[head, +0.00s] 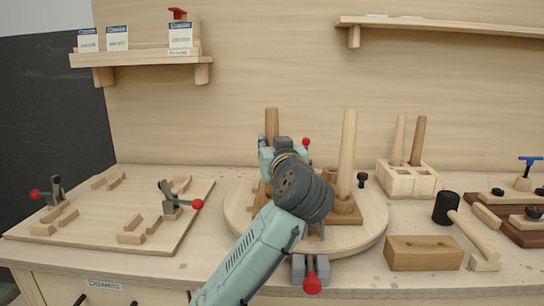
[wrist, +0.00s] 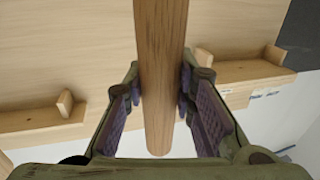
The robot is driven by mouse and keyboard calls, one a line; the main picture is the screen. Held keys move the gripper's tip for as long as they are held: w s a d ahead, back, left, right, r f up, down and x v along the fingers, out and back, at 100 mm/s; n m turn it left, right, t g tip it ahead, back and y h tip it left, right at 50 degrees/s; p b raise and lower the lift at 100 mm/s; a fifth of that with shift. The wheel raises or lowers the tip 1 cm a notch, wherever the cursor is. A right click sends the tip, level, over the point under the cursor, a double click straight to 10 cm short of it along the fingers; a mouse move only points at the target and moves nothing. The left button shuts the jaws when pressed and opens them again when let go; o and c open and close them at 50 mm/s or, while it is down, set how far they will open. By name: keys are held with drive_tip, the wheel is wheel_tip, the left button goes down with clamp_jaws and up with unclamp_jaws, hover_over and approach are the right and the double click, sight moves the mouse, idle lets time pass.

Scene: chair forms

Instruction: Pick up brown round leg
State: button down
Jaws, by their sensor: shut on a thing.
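The brown round leg (head: 271,122) stands near upright at the middle of the bench in the head view, its top showing above my gripper. My gripper (head: 272,150) is shut on it. In the wrist view the leg (wrist: 160,70) runs between the two purple-padded fingers of my gripper (wrist: 160,100), with one end in sight. My arm hides much of the leg's lower part in the head view, so I cannot tell whether it touches what is below. A second brown leg (head: 418,140) stands in a pale wooden holder at the right.
A pale leg (head: 347,150) stands close to the right of my gripper on the round wooden board (head: 372,232). A wooden block (head: 424,253) and a mallet (head: 472,232) lie to the right. A clamp board (head: 100,235) is on the left. Shelves hang above.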

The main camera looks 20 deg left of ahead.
drive_tip(key=shift+r, duration=0.1)
wheel_tip(320, 180, up, 28)
drive_tip(key=shift+b, duration=0.4)
idle(0.7)
